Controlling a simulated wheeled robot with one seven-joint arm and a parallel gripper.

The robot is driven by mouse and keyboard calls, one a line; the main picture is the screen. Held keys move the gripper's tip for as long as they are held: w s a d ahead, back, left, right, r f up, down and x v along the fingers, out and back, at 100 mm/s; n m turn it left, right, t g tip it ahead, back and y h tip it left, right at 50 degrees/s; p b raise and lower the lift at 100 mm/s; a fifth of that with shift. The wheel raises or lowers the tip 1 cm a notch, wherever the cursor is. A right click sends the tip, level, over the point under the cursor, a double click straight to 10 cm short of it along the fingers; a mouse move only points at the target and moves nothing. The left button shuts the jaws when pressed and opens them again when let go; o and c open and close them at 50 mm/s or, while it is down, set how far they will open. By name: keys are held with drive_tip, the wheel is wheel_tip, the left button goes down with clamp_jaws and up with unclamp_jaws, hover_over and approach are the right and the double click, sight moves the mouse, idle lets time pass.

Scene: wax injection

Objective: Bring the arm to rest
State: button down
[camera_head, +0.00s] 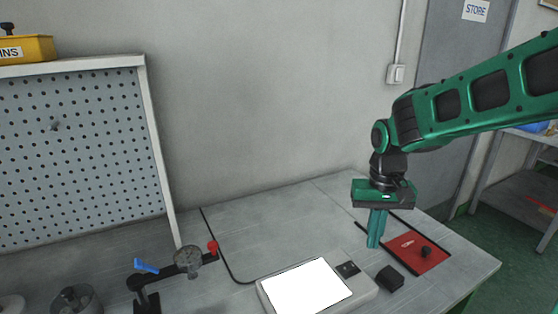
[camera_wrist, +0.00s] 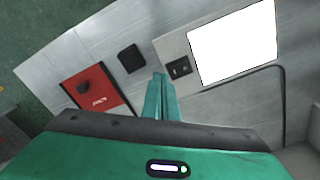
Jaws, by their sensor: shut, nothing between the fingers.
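My green arm reaches in from the right in the head view. My gripper (camera_head: 374,244) points down over the right part of the grey workbench (camera_head: 250,229). Its two teal fingers are together with nothing between them. In the wrist view the fingers (camera_wrist: 160,80) show closed, pointing toward the bench between a black block and the light panel's switch. The fingertips appear to be above the bench; the exact gap is hard to tell.
A white-lit panel (camera_head: 306,287) lies left of my gripper. A small black block (camera_head: 389,278) and a red plate (camera_head: 415,252) with a black knob lie near it. A dial gauge (camera_head: 187,260) on a stand and a pegboard (camera_head: 75,150) are at the left. The bench's back middle is clear.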

drive_tip(key=s+d+m, duration=0.2)
drive_tip(key=s+d, duration=0.5)
drive_tip(key=s, duration=0.4)
drive_tip(key=s+d+r+m, duration=0.1)
drive_tip(key=s+d+m, duration=0.1)
drive_tip(key=s+d, duration=0.5)
drive_tip(key=s, duration=0.4)
drive_tip(key=shift+s+d, duration=0.3)
drive_tip(key=shift+d, duration=0.05)
